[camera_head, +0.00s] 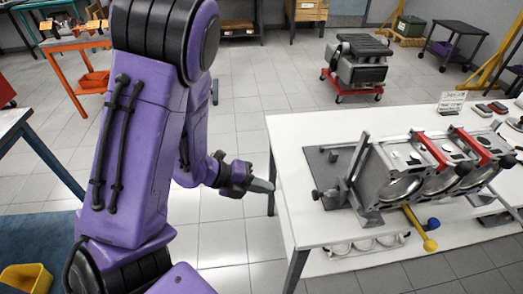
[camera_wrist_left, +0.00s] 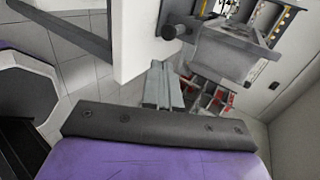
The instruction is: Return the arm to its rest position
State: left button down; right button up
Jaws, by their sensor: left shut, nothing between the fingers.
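My purple left arm (camera_head: 150,130) fills the left part of the head view, its forearm bent down behind the upper link. My left gripper (camera_head: 262,186) is shut and empty, just off the left edge of the white table (camera_head: 300,222). In the left wrist view the closed grey fingers (camera_wrist_left: 163,86) show beyond the dark wrist plate, with nothing between them. My right gripper is not in view.
An engine block (camera_head: 405,175) on a grey fixture plate (camera_head: 325,170) stands on the white table, right of the gripper. A yellow mallet-like tool (camera_head: 420,230) lies in front. An orange-framed table (camera_head: 75,43) and red wheeled dolly (camera_head: 352,90) stand farther back.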

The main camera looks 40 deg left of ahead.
pick_arm(q)
jog(key=shift+s+a, duration=0.15)
jog(key=shift+a, duration=0.1)
jog(key=shift+d, duration=0.1)
